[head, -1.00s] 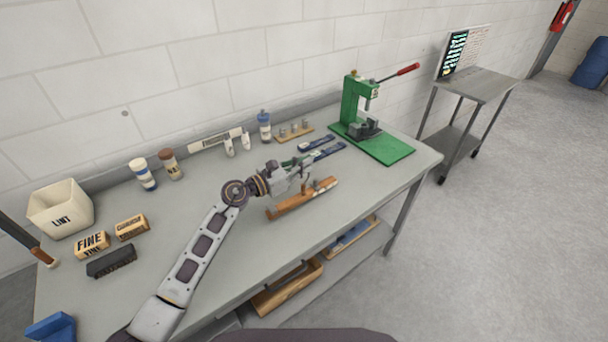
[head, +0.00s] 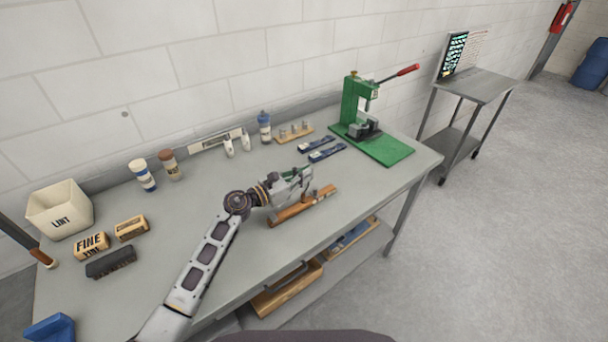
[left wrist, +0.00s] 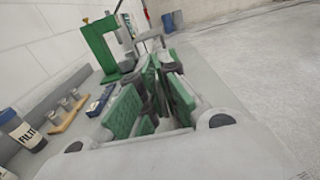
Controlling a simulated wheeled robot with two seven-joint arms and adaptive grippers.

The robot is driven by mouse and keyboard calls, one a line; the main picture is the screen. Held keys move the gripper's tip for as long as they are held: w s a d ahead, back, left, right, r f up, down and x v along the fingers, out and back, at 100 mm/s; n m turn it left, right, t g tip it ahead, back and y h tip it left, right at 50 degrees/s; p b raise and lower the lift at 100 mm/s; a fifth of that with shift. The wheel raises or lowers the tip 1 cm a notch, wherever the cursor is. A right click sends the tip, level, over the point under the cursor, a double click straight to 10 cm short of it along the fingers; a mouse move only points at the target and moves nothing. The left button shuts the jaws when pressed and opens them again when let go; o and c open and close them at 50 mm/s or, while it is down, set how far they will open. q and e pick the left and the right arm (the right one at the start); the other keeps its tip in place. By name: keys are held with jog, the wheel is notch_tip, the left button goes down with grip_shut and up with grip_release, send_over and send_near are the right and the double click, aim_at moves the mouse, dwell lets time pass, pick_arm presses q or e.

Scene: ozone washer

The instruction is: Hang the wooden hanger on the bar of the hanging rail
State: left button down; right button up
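No wooden hanger and no hanging rail can be made out in either view. My left gripper (head: 306,177), with green finger pads, is over the workbench in the head view, just above or behind a wooden bar-shaped piece (head: 290,214) with small upright parts. I cannot tell whether they touch. In the left wrist view the green-padded fingers (left wrist: 157,92) stand apart with a narrow gap, and I see nothing held between them. My right gripper is out of view.
The grey workbench (head: 215,245) carries a green press (head: 352,105) at the back right, a lint bin (head: 62,208) at the left, bottles and blocks. Blue-labelled items (head: 322,150) lie beyond the gripper. A wheeled cart (head: 478,84) stands farther right.

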pick_arm(q)
jog(key=shift+f, duration=0.1)
jog(key=c, duration=1.6)
grip_release()
jog(key=shift+c, duration=0.2)
jog(key=b+v, duration=0.2)
jog(key=v, duration=1)
jog(key=shift+b, duration=0.3)
